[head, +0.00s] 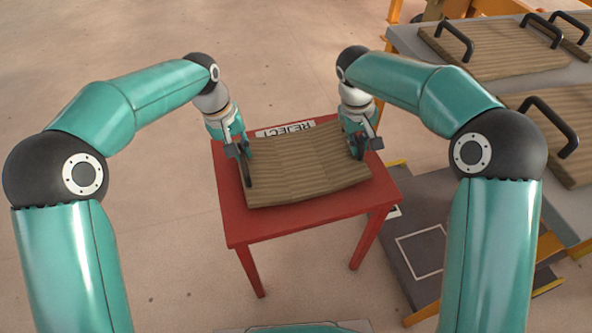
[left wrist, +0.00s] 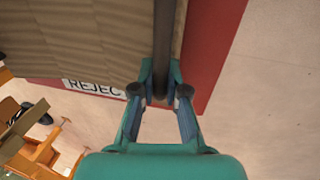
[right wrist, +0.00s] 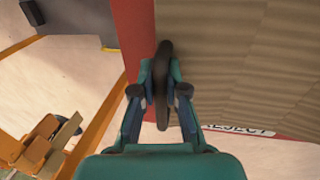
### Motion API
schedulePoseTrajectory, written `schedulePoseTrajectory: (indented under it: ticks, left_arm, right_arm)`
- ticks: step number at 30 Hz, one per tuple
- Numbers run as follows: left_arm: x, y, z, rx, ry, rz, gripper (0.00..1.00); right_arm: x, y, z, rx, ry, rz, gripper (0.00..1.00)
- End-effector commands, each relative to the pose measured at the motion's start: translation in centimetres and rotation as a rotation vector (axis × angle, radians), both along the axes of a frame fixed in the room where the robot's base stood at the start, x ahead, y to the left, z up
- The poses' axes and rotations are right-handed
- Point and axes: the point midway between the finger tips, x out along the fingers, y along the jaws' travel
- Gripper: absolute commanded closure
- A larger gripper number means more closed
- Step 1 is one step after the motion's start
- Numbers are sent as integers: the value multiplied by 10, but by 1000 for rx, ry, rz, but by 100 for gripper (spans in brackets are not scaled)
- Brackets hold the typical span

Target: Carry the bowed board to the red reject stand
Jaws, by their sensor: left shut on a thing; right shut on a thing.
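The bowed board (head: 305,168) is brown, ribbed and visibly curved, with a dark handle at each end. It lies over the top of the red reject stand (head: 245,229), and I cannot tell whether it touches it. My left gripper (head: 245,160) is shut on the board's left handle, which also shows in the left wrist view (left wrist: 163,45). My right gripper (head: 359,142) is shut on the right handle, seen in the right wrist view (right wrist: 162,110). The white REJECT label (head: 286,130) shows at the stand's far edge. The board hides most of the stand's top.
On the right, a grey table (head: 408,40) bears several brown boards with black handles, including a near one (head: 560,140). A dark grey platform (head: 410,240) with a white outline lies low between the stand and that table. The floor left of the stand is clear.

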Motion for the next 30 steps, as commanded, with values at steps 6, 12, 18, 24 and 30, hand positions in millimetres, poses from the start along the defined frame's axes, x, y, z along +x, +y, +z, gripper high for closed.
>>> schedulePoseTrajectory:
  ticks: [6, 12, 18, 24, 30]
  left_arm:
    - [1, 1, -4, 1, -1, 2, 64]
    - [0, 0, -4, 1, -1, 1, 62]
    - [0, 1, 0, 0, -1, 0, 62]
    - [-1, 5, 25, -1, -5, 1, 62]
    - [-3, 13, 65, -1, -4, 2, 62]
  right_arm:
    - [0, -1, -4, -2, 1, 0, 64]
    - [0, -1, -4, -1, 1, 0, 62]
    - [0, 0, -4, 0, 0, 0, 62]
    - [0, 0, -4, 0, 0, 0, 62]
    - [0, 0, -4, 0, 0, 0, 62]
